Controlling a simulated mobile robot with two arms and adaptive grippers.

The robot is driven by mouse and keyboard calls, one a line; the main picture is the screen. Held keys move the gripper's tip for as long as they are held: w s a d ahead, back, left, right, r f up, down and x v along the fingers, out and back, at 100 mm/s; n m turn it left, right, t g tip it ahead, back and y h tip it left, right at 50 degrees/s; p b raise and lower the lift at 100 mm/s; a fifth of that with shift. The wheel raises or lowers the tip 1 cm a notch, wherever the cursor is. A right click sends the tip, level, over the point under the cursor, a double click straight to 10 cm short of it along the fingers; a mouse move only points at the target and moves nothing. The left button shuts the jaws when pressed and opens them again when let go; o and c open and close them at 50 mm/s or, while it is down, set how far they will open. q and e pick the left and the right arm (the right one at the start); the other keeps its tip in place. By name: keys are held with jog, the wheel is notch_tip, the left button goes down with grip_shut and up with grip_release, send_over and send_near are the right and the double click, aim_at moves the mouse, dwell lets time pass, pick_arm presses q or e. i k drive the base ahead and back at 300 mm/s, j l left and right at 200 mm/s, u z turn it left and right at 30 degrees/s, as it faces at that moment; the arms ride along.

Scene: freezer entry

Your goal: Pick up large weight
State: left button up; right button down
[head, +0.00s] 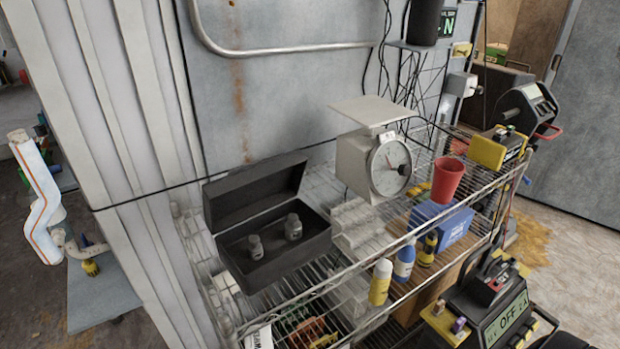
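Two grey metal weights stand upright in an open black case on the wire shelf. The weight on the right (293,228) looks slightly larger than the weight on the left (255,248). The case (318,243) has its lid (255,190) raised at the back, and its inside is open from above and the front.
A white dial scale (388,167) and a red cup (448,180) stand right of the case. Several bottles, including a blue one (404,260), stand near the shelf's front rail. A black cable crosses behind the case. A device reading OFF (507,319) is at lower right.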

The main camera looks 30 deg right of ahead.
aim_at(293, 227)
jog(key=i+j+z, duration=0.15)
jog(key=z, duration=0.35)
jog(key=i+j+z, duration=0.1)
jog(key=z, duration=0.4)
jog(key=j+z, duration=0.65)
jog(key=z, duration=0.3)
jog(key=j+z, duration=0.25)
jog(key=j, duration=0.75)
jog(key=k+j+z, duration=0.1)
jog(key=j+z, duration=0.15)
jog(key=j, duration=0.75)
jog(key=i+j, duration=0.1)
jog(key=i, duration=0.2)
